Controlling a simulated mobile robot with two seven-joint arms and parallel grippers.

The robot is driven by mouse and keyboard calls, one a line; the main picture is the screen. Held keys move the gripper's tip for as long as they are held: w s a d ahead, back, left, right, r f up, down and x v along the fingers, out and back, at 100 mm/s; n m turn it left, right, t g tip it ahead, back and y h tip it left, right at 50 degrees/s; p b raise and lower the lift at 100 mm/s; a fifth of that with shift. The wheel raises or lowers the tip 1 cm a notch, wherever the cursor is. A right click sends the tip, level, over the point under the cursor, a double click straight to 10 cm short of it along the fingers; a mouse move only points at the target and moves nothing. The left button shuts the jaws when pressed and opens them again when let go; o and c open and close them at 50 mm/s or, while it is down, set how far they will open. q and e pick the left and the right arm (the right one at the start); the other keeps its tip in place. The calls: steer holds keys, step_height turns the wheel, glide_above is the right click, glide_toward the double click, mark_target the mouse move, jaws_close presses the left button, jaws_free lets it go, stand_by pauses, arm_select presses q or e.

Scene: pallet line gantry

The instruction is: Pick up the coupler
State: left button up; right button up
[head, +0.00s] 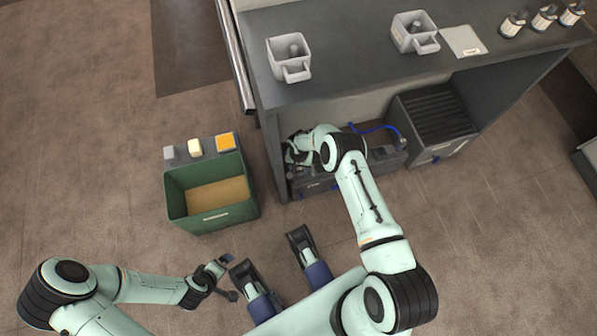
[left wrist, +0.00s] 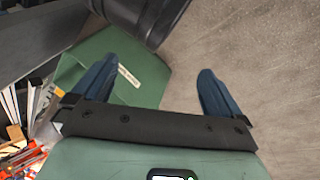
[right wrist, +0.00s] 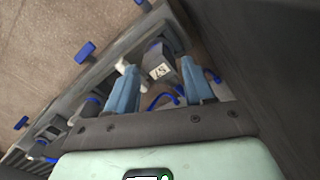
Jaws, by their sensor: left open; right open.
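My right gripper (head: 297,153) reaches low under the grey bench, at its left end. In the right wrist view its two blue fingers (right wrist: 158,66) are apart. A grey block with a pale label reading like "57" (right wrist: 160,68) shows between and beyond the fingertips; I cannot tell whether it is the coupler. A whitish piece (right wrist: 122,66) lies beside the left finger. Nothing is visibly gripped. My left gripper (head: 222,276) is open and empty in front of the green crate; its fingers also show in the left wrist view (left wrist: 157,70).
A green crate (head: 214,218) stands on the floor at left, with small blocks behind it. The low bay holds a blue hose (head: 375,128) and a ribbed dark unit (head: 436,122). The bench top (head: 350,65) carries two grey bins and several bottles.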

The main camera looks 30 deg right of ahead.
mark_target(300, 169)
steer(key=shift+f, duration=0.4)
step_height(300, 169, down, 2)
steer(key=shift+d+f+b, duration=0.15)
steer(key=shift+f+b, duration=0.05)
steer(key=shift+b, duration=0.65)
steer(key=shift+w+f+b, duration=0.1)
steer(key=shift+f+b, duration=0.45)
steer(key=shift+f, duration=0.55)
steer(key=c, duration=0.8)
arm_select(q)
steer(key=shift+g, duration=0.3)
steer(key=f, duration=0.1)
steer(key=s+a+f, duration=0.1)
steer(key=f, duration=0.2)
steer(key=shift+s+a+f, duration=0.2)
steer(key=shift+a+f, duration=0.05)
steer(key=shift+a, duration=0.05)
